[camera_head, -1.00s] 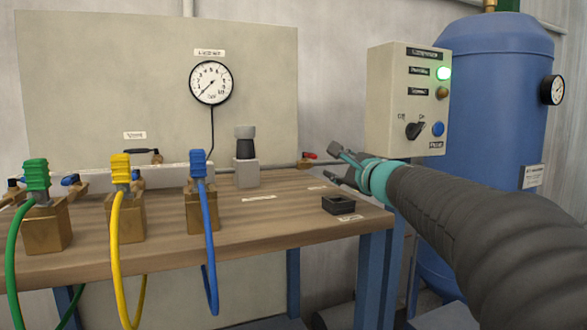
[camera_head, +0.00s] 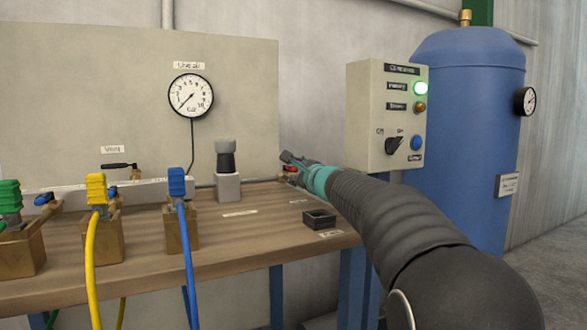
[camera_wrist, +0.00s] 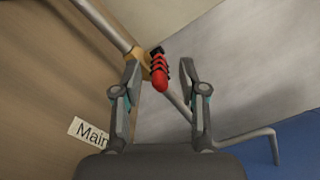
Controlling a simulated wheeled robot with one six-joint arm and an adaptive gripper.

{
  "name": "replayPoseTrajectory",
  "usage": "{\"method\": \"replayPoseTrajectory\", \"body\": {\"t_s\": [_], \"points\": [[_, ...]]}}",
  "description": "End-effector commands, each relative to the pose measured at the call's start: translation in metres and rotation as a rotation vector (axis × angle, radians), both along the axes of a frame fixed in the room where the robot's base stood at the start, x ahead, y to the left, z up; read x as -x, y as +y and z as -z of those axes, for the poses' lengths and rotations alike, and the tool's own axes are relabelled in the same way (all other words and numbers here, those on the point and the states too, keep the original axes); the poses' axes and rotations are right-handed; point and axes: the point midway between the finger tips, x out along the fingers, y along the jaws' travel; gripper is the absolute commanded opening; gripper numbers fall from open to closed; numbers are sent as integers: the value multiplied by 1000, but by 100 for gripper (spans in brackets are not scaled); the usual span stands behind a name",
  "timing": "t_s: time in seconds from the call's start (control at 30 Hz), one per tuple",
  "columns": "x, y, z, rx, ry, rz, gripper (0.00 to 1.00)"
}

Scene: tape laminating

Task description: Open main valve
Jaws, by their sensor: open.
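The main valve has a red ribbed handle (camera_wrist: 160,76) on a brass body (camera_wrist: 139,55) in the pipe at the table's right back. In the wrist view my gripper (camera_wrist: 161,70) is open, with one finger on each side of the handle. I see gaps between the fingers and the handle; whether they overlap it in depth I cannot tell. A label reading "Main" (camera_wrist: 88,133) lies on the table beside it.
The wooden table (camera_head: 265,245) bears a small black tray (camera_head: 319,219), a grey block with a dark knob (camera_head: 227,156) and brass blocks with coloured hoses. A pipe (camera_wrist: 102,22) runs into the valve.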

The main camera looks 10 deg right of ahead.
Motion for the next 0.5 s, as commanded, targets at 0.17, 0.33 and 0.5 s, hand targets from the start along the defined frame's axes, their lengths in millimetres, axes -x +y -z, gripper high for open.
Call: {"method": "replayPoseTrajectory", "body": {"t_s": [0.17, 0.33, 0.5], "points": [[-8, 3, 0, 0, -1, -1, 42], [-8, 3, 0, 0, -1, -1, 42], [-8, 3, 0, 0, -1, -1, 22]]}}
